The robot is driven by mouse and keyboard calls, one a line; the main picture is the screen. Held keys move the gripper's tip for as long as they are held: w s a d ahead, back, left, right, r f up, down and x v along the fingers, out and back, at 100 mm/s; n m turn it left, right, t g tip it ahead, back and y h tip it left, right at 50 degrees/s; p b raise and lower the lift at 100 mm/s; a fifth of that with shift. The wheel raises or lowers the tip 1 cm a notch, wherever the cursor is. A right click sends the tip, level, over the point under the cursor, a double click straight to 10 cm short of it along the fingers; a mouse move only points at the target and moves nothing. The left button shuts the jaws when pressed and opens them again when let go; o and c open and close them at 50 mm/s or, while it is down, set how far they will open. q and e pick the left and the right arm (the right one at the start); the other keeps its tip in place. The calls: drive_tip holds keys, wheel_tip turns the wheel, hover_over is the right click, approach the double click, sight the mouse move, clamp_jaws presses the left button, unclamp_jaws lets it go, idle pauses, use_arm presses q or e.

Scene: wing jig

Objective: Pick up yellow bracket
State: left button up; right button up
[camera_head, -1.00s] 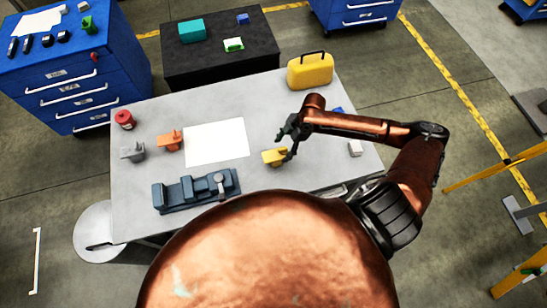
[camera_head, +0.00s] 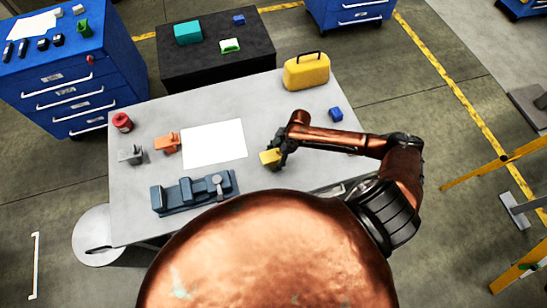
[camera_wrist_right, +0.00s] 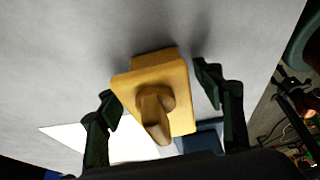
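The yellow bracket (camera_head: 269,158) sits on the grey table, right of the white sheet. In the right wrist view the yellow bracket (camera_wrist_right: 155,95) shows large, with its knob facing the camera. My right gripper (camera_head: 277,152) is at the bracket, reaching in from the right. In the right wrist view my right gripper (camera_wrist_right: 160,95) is open, with one dark finger on each side of the bracket. Gaps show between the fingers and the bracket. My left gripper is in neither view.
A white sheet (camera_head: 214,144) lies left of the bracket, with an orange bracket (camera_head: 167,143) and a grey bracket (camera_head: 130,154) beyond. A blue-grey fixture (camera_head: 193,193) stands at the front. A yellow case (camera_head: 306,72) and a blue block (camera_head: 336,114) are at the right.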

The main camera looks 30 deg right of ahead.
drive_tip(key=c, duration=1.4)
drive_tip(key=shift+c, duration=0.4)
drive_tip(key=shift+r, duration=0.15)
